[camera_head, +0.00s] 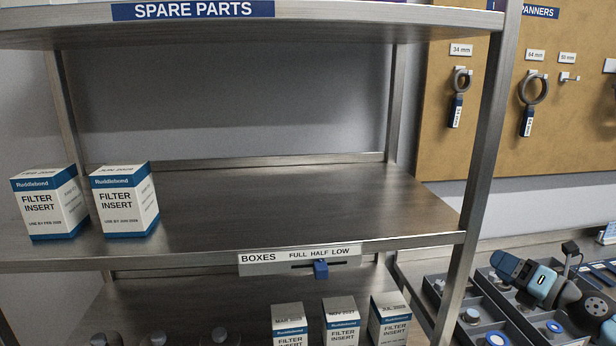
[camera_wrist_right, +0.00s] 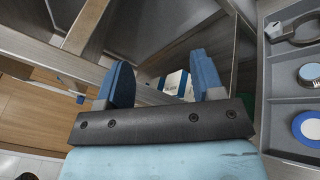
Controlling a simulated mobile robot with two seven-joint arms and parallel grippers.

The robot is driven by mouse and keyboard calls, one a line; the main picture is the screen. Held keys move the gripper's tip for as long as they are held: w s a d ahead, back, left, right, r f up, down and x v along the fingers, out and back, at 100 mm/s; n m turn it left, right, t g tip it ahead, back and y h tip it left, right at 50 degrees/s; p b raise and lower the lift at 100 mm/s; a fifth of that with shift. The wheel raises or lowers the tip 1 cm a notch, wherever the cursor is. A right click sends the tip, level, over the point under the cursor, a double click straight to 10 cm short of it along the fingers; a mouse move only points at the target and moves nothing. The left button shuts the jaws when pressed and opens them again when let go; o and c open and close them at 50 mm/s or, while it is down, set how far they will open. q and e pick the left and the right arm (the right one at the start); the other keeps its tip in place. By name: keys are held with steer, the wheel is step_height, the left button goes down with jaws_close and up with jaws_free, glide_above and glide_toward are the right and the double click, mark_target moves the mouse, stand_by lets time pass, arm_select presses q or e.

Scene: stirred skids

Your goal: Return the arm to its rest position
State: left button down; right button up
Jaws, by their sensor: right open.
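My right gripper (camera_head: 514,268) is at the lower right in the head view, over the grey compartment trays and to the right of the shelf's front post. In the right wrist view its two blue fingers (camera_wrist_right: 164,82) stand wide apart. No object is held between them. A white box (camera_wrist_right: 177,80) shows beyond the gap, at a distance. The right arm runs off toward the lower right of the head view. My left gripper is not in view.
A metal shelf (camera_head: 290,205) holds two filter insert boxes (camera_head: 125,201) on its upper board; several more items stand below. A blue slider (camera_head: 320,269) sits under HALF. Grey trays (camera_head: 457,300) hold capped parts. Spanners (camera_head: 533,90) hang on a pegboard (camera_head: 437,120).

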steer(key=s+a+f+m+g+h, duration=0.1)
steer(key=s+f+m+g+h, duration=0.25)
steer(key=s+f+m, duration=1)
steer(key=s+f+m+g+h, duration=0.35)
steer(key=s+f+m, duration=0.45)
steer(key=s+f, duration=0.9)
steer(key=w+a+f+m+t+y, duration=0.15)
steer(key=a+m, duration=0.25)
steer(key=a, duration=0.8)
steer(key=a+f+m+t, duration=0.1)
steer(key=a+f+m, duration=0.3)
steer(key=a, duration=0.8)
step_height(320, 180, up, 11)
steer(key=d+p, duration=0.1)
steer(key=p, duration=0.9)
steer(key=shift+s+f, duration=0.15)
steer(key=shift+m+g, duration=0.25)
